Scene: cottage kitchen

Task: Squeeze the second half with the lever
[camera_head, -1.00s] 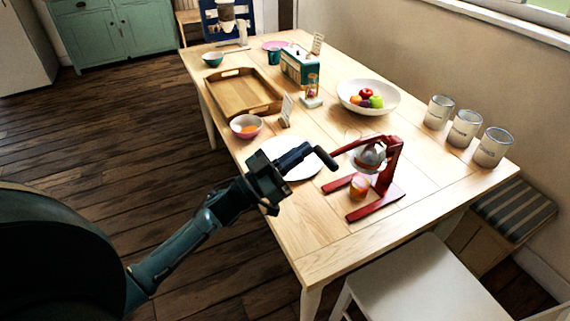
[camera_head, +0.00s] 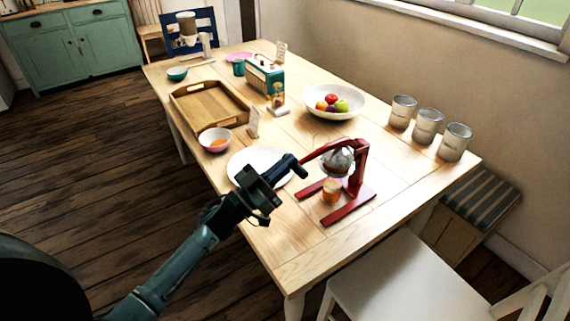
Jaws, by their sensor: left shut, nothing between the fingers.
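A red lever press (camera_head: 357,168) stands on the near part of the table, with a silver pressing head (camera_head: 338,162) in its frame. Its red lever arm reaches left and ends in a black handle (camera_head: 299,167). A small cup with orange contents (camera_head: 331,191) stands under the head. I cannot see whether an orange half is in the press. My left gripper (camera_head: 285,169) is shut and empty, its dark fingers beside the black handle and overlapping it in the picture; contact cannot be told. My right gripper is out of view.
A white plate (camera_head: 243,160) lies behind my left gripper. A pink bowl with orange contents (camera_head: 215,141), a wooden tray (camera_head: 211,104), a fruit bowl (camera_head: 333,112) and three tins (camera_head: 428,126) stand farther back. A white chair (camera_head: 385,285) stands at the near edge.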

